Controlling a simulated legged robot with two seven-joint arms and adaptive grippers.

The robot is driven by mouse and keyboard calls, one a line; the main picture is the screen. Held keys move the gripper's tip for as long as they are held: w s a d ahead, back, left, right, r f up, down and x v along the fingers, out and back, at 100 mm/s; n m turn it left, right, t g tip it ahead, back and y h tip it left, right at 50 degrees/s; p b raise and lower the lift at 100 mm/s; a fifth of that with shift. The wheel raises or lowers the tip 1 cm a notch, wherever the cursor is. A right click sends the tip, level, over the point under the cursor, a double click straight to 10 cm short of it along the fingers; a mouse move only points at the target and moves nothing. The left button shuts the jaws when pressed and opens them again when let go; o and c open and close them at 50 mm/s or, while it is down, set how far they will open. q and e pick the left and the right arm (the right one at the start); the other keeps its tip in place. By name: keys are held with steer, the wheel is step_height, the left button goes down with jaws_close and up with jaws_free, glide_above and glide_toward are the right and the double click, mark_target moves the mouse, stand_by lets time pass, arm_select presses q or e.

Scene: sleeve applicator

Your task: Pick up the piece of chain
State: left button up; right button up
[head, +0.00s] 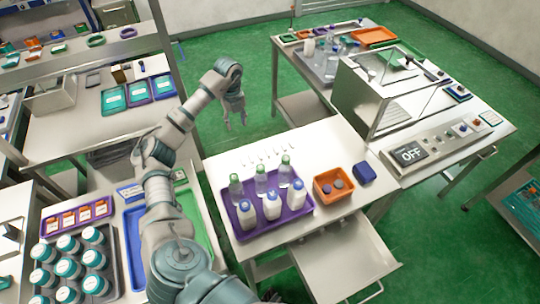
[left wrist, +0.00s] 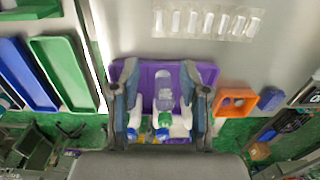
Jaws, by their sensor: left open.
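I cannot make out a piece of chain in either view. My left gripper (head: 236,112) hangs above the gap behind the middle table, left of the far table, with its fingers pointing down. In the left wrist view my left gripper (left wrist: 160,84) has its two fingers spread with nothing held between them. The purple tray (left wrist: 148,72) of bottles shows beyond and between the fingers, well apart from them. My right gripper is not in view.
A purple tray (head: 267,221) holds several bottles on the middle table, beside an orange bin (head: 333,197) and a blue box (head: 364,173). Several small white strips (head: 264,155) lie behind the tray. A metal machine (head: 380,100) stands at right. An open drawer (head: 345,265) juts out in front.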

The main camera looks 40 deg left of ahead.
arm_select(q)
steer(key=b, duration=0.3)
glide_above(242, 160)
step_height(242, 160, down, 4)
steer(key=f, duration=1.2)
steer(key=shift+w+a+f, duration=0.2)
steer(key=shift+w+a, duration=0.05)
steer(key=shift+a, duration=0.05)
steer(key=f, duration=0.2)
steer(key=d+f, duration=0.1)
steer(key=shift+s+d+f, duration=0.1)
steer(key=shift+s+f, duration=0.15)
steer(key=shift+f, duration=0.7)
steer(key=shift+a, duration=0.2)
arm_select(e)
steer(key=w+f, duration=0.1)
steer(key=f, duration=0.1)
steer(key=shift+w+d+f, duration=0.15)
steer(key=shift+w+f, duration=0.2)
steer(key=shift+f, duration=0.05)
arm_select(q)
steer(key=shift+a+f, duration=0.1)
steer(key=shift+c, duration=1.3)
jaws_close()
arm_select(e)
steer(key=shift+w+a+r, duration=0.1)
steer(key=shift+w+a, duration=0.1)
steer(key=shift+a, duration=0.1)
